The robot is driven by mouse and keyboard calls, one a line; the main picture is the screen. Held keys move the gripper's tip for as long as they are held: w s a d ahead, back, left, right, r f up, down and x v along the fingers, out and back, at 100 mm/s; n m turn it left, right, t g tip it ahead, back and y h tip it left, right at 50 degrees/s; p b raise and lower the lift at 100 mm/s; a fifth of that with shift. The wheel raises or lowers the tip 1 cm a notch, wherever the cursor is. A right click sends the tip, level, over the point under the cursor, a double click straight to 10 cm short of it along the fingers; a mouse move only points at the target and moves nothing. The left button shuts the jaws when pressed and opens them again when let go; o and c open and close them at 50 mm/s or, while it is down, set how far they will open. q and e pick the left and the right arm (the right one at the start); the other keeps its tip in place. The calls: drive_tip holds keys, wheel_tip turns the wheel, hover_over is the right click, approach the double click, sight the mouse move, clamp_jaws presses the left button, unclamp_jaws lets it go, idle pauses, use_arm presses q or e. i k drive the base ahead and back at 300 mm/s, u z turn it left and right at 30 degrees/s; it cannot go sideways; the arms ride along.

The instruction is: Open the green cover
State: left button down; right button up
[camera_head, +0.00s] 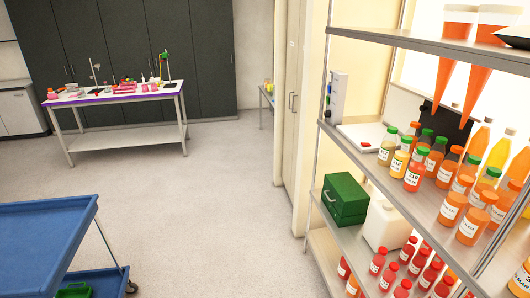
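A dark green box (345,199) with a handle on its front face stands on the middle shelf at the left end of the rack; its top looks closed. Small juice bottles stand on the shelf above, some with green caps, such as the bottle with a green cap (416,170). Another green item (73,290) sits low on the blue cart, partly cut off by the frame's bottom edge. I cannot tell which of these is the green cover. Neither of my grippers is in view.
The metal rack (400,203) fills the right side, with orange and red bottles and a white canister (388,224) beside the green box. A blue cart (45,235) stands at lower left. A white table (125,95) with lab items stands at the back. The floor between is clear.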

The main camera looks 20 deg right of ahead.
sight(349, 198)
drive_tip(key=i, duration=3.35)
drive_tip(key=z, duration=1.7)
